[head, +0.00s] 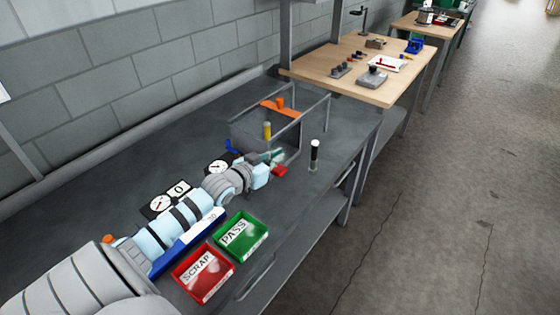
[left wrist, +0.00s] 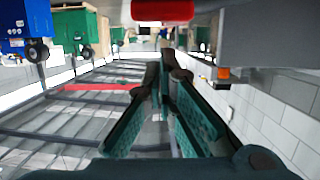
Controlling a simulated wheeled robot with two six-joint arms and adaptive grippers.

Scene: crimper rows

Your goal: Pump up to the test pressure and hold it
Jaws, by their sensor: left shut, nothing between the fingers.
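My left gripper (head: 276,157) is shut and empty, low over the grey bench by the front of an open grey frame (head: 262,133). Its teal fingers (left wrist: 168,75) come together in the left wrist view. A red block (head: 280,170) is just beside the fingertips; I cannot tell whether they touch. Two round white dials, one nearer (head: 161,203) and one farther (head: 217,167), lie left of my arm. My right gripper is not in view.
A yellow cylinder (head: 267,131) and an orange piece (head: 280,104) are at the frame. A red SCRAP tray (head: 204,292) and green PASS tray (head: 259,247) sit at the bench's front edge. A wooden table (head: 330,65) with tools stands beyond.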

